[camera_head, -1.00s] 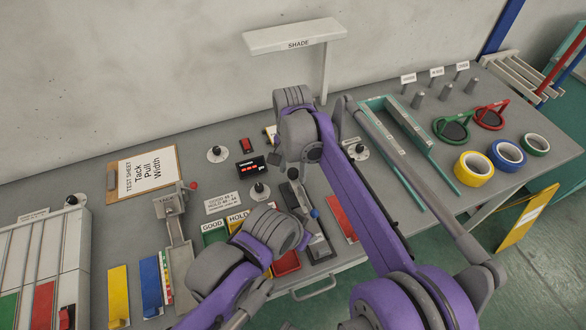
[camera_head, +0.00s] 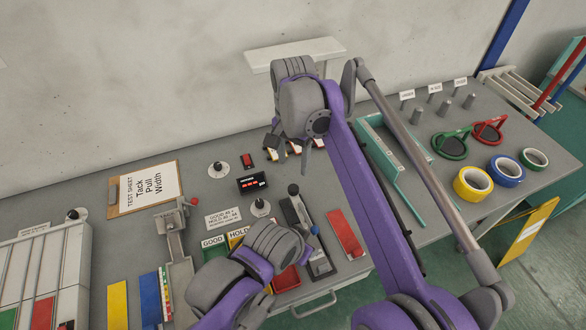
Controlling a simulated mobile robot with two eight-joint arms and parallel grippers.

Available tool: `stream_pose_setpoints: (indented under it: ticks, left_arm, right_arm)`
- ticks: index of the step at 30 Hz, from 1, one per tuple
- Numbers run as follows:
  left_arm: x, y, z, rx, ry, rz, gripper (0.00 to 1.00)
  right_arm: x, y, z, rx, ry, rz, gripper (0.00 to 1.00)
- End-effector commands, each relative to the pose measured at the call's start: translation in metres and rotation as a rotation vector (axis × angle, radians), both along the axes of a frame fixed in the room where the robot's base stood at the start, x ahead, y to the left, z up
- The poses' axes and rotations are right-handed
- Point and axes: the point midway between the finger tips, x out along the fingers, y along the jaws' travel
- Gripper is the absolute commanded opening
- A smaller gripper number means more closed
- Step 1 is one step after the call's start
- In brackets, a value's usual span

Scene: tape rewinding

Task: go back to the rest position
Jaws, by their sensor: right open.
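My right arm rises from the lower right and bends over the bench. Its gripper (camera_head: 289,150) points down near the back middle of the bench, with its jaws apart and nothing seen between them. Small pale and orange-tipped pieces (camera_head: 293,147) show just behind and between the fingers. My left arm is folded low in the middle of the view, over the front of the bench. Its links cover part of the GOOD and HOLD bins, and its fingers do not show.
A grey bench (camera_head: 330,195) carries a clipboard (camera_head: 145,190), a red-digit display (camera_head: 251,183), a lever fixture (camera_head: 300,215) and a red block (camera_head: 345,233). Teal rails (camera_head: 395,170), yellow tape (camera_head: 472,184), blue tape (camera_head: 506,171) and green tape (camera_head: 534,158) lie right. A shade (camera_head: 295,52) stands behind.

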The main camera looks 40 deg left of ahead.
Motion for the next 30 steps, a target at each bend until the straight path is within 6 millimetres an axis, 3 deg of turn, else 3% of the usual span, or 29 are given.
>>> stream_pose_setpoints:
  ticks: [20,23,26,30]
  left_arm:
    - [0.0,0.0,0.0,0.0,0.0,0.0,0.5]
    - [0.0,0.0,0.0,0.0,0.0,0.0,0.5]
    - [0.0,0.0,0.0,0.0,0.0,0.0,0.5]
    - [0.0,0.0,0.0,0.0,0.0,0.0,0.5]
  right_arm:
    - [0.003,-0.007,0.005,0.003,-0.003,-0.003,0.66]
    - [0.014,-0.033,0.008,0.017,-0.015,-0.009,0.66]
    - [0.028,-0.081,0.011,0.042,-0.041,-0.015,0.66]
    - [0.038,-0.165,0.009,0.081,-0.099,-0.021,0.66]
